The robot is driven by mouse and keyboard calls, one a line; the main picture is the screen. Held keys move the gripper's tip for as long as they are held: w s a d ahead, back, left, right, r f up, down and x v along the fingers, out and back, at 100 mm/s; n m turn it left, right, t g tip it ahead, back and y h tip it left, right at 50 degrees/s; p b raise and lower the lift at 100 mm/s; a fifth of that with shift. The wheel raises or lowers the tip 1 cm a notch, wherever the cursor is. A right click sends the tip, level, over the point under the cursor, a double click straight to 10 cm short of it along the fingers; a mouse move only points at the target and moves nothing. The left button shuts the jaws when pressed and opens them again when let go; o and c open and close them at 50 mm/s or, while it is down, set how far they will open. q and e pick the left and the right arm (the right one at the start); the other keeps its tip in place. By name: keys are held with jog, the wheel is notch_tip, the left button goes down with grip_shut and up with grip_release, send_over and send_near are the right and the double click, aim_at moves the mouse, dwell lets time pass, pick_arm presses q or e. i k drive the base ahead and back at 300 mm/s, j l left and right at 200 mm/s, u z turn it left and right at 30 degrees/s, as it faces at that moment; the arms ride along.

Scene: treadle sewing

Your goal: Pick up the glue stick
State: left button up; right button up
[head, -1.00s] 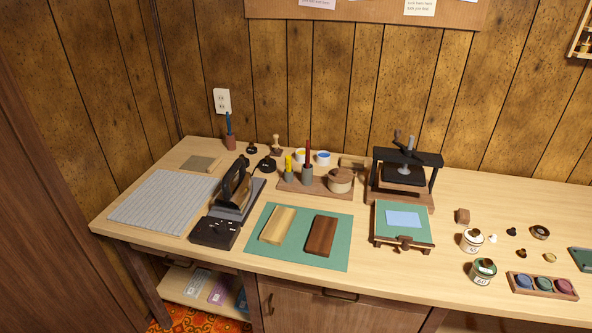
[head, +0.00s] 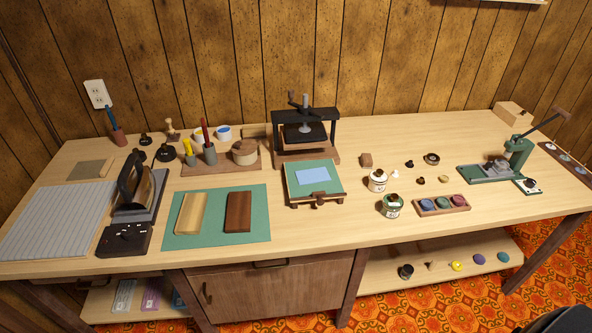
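No object is clearly readable as a glue stick at this distance. A yellow stick (head: 188,147) stands upright in a small grey holder on a wooden tray (head: 224,165) at the back left of the workbench. A taller red stick (head: 205,132) stands upright in a grey holder (head: 210,155) beside it. A blue stick (head: 111,119) leans in a brown holder (head: 118,136) near the wall. I cannot tell which of these, if any, is the glue stick. Neither of my grippers is in view.
An iron (head: 140,190) stands beside a grey ribbed mat (head: 55,220). A green mat (head: 215,225) bears two wooden blocks. A screw press (head: 305,130) stands mid-bench, several jars and ink pads to its right, then a green lever press (head: 515,155). Bare wood lies along the front edge.

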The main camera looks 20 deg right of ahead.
aim_at(186, 142)
jog(key=i+l+u, duration=0.1)
jog(key=u, duration=0.3)
jog(key=i+l+u, duration=0.15)
jog(key=u, duration=0.2)
jog(key=i+l+u, duration=0.1)
jog(key=l+u, duration=0.15)
jog(key=u, duration=0.15)
